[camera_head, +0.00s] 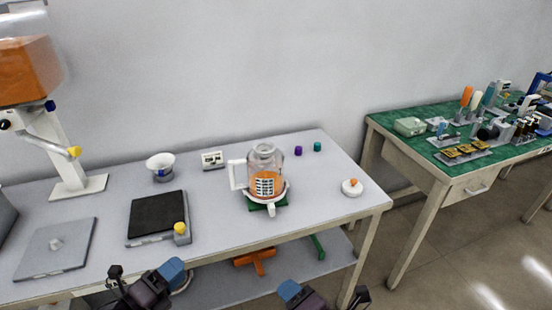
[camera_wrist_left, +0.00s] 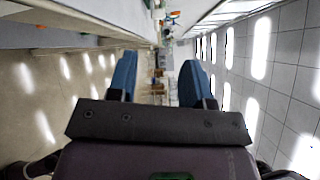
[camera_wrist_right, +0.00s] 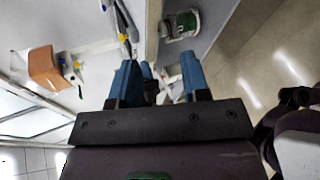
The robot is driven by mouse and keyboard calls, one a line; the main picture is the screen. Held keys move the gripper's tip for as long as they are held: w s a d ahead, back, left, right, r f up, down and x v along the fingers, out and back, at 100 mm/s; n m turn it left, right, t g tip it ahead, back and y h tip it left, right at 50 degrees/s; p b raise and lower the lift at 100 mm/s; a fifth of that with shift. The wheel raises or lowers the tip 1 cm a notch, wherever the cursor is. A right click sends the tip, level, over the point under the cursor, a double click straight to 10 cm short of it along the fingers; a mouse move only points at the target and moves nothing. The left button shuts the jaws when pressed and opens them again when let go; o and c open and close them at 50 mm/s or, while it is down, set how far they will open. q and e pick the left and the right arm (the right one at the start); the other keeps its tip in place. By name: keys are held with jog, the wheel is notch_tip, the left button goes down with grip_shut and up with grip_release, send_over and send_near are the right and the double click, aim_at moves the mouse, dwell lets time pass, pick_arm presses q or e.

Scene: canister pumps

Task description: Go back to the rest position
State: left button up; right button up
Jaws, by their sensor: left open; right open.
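My left gripper (camera_head: 143,283) is at the lower edge of the head view, in front of the table's front edge. Its two blue fingers stand apart and empty in the left wrist view (camera_wrist_left: 160,80). My right gripper (camera_head: 322,296) is also at the lower edge of the head view, to the right of the left one. Its blue fingers are apart in the right wrist view (camera_wrist_right: 160,82), with nothing seen held between them. Both grippers are apart from the things on the table.
A light grey table (camera_head: 325,225) holds a clear jug with orange contents (camera_head: 264,183), a black-topped plate (camera_head: 157,215), a white bowl (camera_head: 160,162), a white lid (camera_head: 352,188) and a tall dispenser (camera_head: 62,160). A green-topped table (camera_head: 395,121) stands right. Floor between is clear.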

pick_arm(q)
jog(key=s+a+f+n+g+y, duration=0.1)
jog(key=s+f+n+y, duration=0.2)
jog(key=s+n, duration=0.3)
jog(key=s+a+f+n+g+y+p, duration=0.1)
jog(key=s+n, duration=0.5)
jog(key=n, duration=0.6)
jog(key=s+a+f+n+g+y, duration=0.1)
jog(key=s+a+f+n+y, duration=0.2)
jog(key=n, duration=0.6)
jog(key=s+f+y, duration=0.2)
jog(key=s+y, duration=0.1)
jog(key=shift+s+f+g+p, duration=0.35)
jog(key=shift+s+g+p, duration=0.05)
pick_arm(e)
jog(key=s+d+f+m+h, duration=0.2)
jog(key=s+d+f+m, duration=0.2)
jog(key=d+m, duration=0.4)
jog(key=s+d+f+m+h, duration=0.2)
jog(key=s+d+f+m, duration=0.2)
jog(key=d+m, duration=0.4)
jog(key=s+d+f+m+h, duration=0.2)
jog(key=s+d+f+m, duration=0.2)
jog(key=d+m, duration=0.4)
jog(key=shift+m+h, duration=0.4)
jog(key=shift+m, duration=0.5)
